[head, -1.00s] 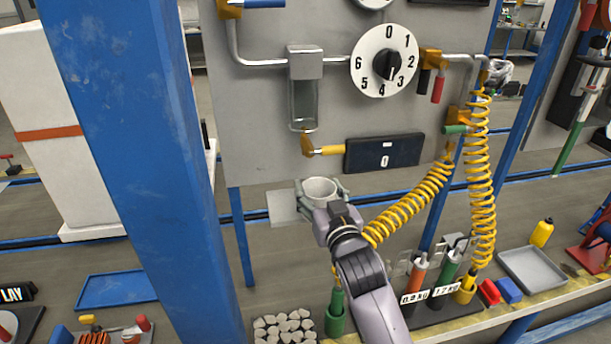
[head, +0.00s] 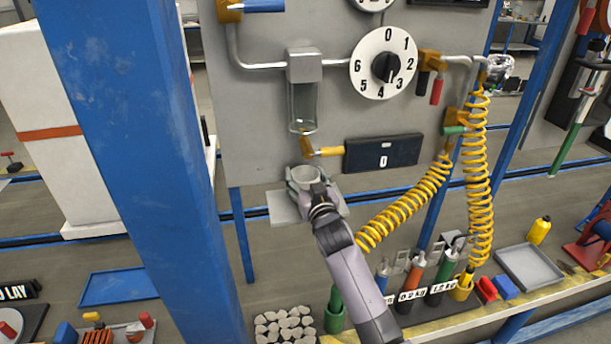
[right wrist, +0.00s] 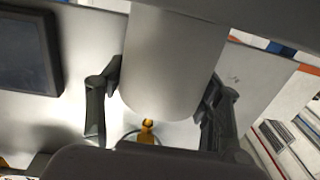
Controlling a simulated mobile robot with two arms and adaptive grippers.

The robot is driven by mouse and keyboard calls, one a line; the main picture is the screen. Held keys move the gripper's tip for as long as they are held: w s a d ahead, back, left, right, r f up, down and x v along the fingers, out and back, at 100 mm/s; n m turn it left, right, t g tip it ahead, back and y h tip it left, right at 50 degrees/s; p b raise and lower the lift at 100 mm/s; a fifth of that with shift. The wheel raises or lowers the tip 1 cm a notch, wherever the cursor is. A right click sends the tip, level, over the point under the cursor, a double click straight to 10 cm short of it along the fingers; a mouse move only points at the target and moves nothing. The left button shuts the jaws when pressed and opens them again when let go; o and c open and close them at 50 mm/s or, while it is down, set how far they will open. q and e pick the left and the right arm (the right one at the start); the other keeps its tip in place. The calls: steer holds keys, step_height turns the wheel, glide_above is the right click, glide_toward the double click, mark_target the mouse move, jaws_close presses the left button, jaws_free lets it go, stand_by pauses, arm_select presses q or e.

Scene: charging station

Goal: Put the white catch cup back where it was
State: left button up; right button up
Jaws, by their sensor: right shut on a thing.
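The white catch cup (head: 306,174) is in my right gripper (head: 311,184), below the glass tube (head: 303,105) on the grey panel. In the right wrist view the cup (right wrist: 172,65) fills the middle, between the two dark fingers of the gripper (right wrist: 160,95), one on each side. In the head view the cup's open rim faces up. A small grey plate (head: 285,208) shows just below and beside the cup; I cannot tell whether they touch. My left gripper is not in view.
A yellow-handled valve (head: 325,151) sits above the cup, left of a dark display (head: 384,153) reading 0. A yellow coiled hose (head: 412,205) hangs to the right. A blue post (head: 135,150) stands to the left.

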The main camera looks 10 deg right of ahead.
steer(key=shift+f, duration=0.1)
steer(key=shift+f, duration=0.1)
steer(key=o, duration=1.2)
steer(key=shift+c, duration=0.2)
steer(key=shift+r, duration=0.3)
steer(key=shift+s+f, duration=0.15)
steer(key=shift+s, duration=0.1)
steer(key=s+b, duration=0.1)
steer(key=s, duration=1)
steer(key=shift+s+d, duration=0.25)
steer(key=shift+d, duration=0.05)
